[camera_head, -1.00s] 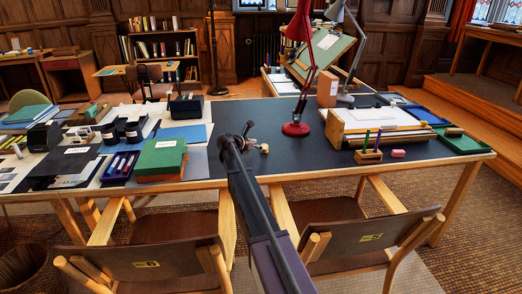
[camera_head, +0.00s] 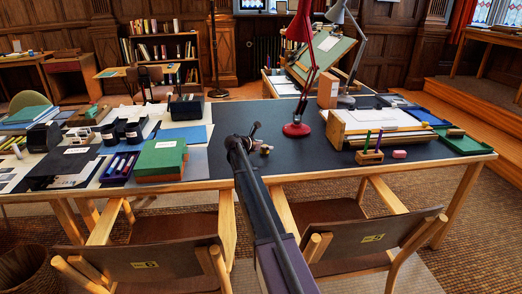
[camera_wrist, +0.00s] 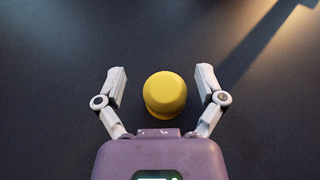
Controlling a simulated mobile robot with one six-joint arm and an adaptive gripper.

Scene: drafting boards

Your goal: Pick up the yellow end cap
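The yellow end cap (camera_wrist: 165,93) is a short rounded yellow piece on the dark table top, in the middle of the wrist view. My gripper (camera_wrist: 160,85) is open, with one pale finger on each side of the cap. In the head view my gripper (camera_head: 261,147) is over the middle of the dark table, and the arm hides much of that spot. The cap cannot be made out clearly there.
A red lamp (camera_head: 297,129) stands just right of my gripper. Green boxes (camera_head: 161,160) lie to its left. A wooden pen block (camera_head: 369,157) and a pink eraser (camera_head: 399,154) are further right. Chairs (camera_head: 370,243) stand at the table's front edge. The table around the cap is clear.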

